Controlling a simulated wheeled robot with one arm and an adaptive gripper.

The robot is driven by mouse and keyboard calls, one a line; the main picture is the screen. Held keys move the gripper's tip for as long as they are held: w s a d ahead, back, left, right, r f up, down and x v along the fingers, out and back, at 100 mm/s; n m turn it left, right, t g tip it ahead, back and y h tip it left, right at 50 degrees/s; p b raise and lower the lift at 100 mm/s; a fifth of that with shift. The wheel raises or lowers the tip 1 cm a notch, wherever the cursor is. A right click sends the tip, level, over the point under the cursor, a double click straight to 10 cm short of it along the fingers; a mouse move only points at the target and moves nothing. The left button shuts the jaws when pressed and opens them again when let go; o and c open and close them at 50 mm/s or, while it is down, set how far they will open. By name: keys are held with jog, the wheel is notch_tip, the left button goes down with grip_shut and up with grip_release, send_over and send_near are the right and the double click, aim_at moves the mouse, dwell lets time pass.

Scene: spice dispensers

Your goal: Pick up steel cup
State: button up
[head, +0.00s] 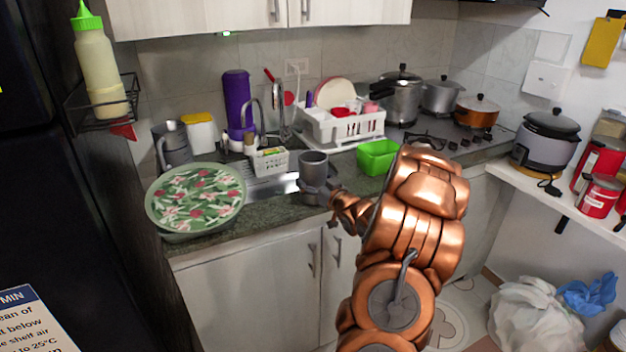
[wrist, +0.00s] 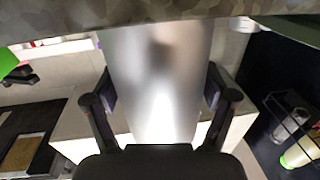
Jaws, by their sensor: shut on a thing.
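The steel cup (head: 313,168) is a grey metal cylinder in the middle of the head view, over the front part of the counter by the sink. In the wrist view the steel cup (wrist: 157,85) fills the middle, between the two fingers. My gripper (head: 318,190) is shut on the cup, with a finger on each side; it also shows in the wrist view (wrist: 160,105). The cup looks about upright in the head view. Whether its base touches the counter I cannot tell, as the gripper hides its lower part.
A round floral tray (head: 196,197) lies on the counter at left. A small white basket (head: 270,161) stands left of the cup, and a green container (head: 378,157) stands right of it. A white dish rack (head: 340,128) is behind. Cabinet doors (head: 250,290) are below the counter.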

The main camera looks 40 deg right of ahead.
aim_at(319, 173)
jog(key=shift+r, duration=0.25)
jog(key=shift+r+b, duration=0.5)
jog(key=shift+r, duration=1.1)
jog(key=s+a+r+b, duration=0.1)
jog(key=s+a+b, duration=0.8)
jog(key=a+b, duration=0.2)
jog(key=shift+s+a, duration=0.2)
jog(key=shift+a, duration=0.35)
jog(key=shift+s+a+r+b, duration=0.1)
jog(key=shift+a+r+b, duration=0.1)
jog(key=shift+b, duration=0.25)
jog(key=shift+a+f, duration=0.1)
jog(key=shift+f, duration=0.05)
